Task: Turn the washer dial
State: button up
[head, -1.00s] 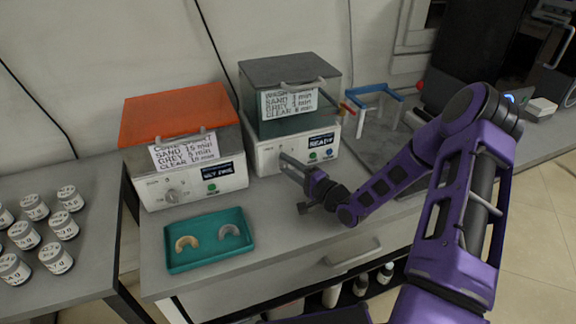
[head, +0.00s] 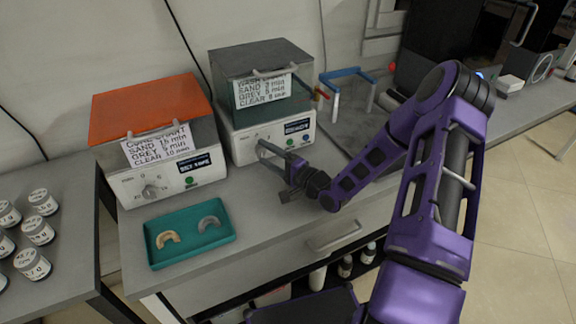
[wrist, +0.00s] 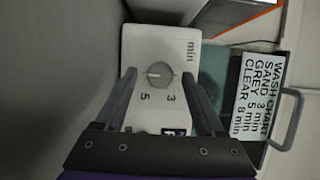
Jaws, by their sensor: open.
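The washer (head: 238,147) is the white box with a grey lid at the back middle in the head view. Its chart (head: 264,91) reads sand 3, grey 5, clear 8 min, and its display (head: 297,127) reads READY. The washer dial (wrist: 160,73), a round grey knob with a pointer mark, shows in the wrist view near the numbers 3 and 5. In the head view the dial is largely hidden by my gripper (head: 262,150). My gripper is open, its fingers on either side of the dial in the wrist view. I cannot tell whether they touch it.
An orange-lidded curing unit (head: 165,192) with its own dial (head: 151,191) stands left of the washer. A teal tray (head: 190,254) with two arch-shaped pieces lies in front. A blue-topped rack (head: 346,73) stands right. Several white-lidded jars (head: 38,231) stand at left.

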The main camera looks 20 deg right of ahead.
jog(key=p+v, duration=0.1)
jog(key=v, duration=1.5)
jog(key=shift+s+d, duration=0.15)
jog(key=shift+s, duration=0.1)
jog(key=shift+w, duration=0.1)
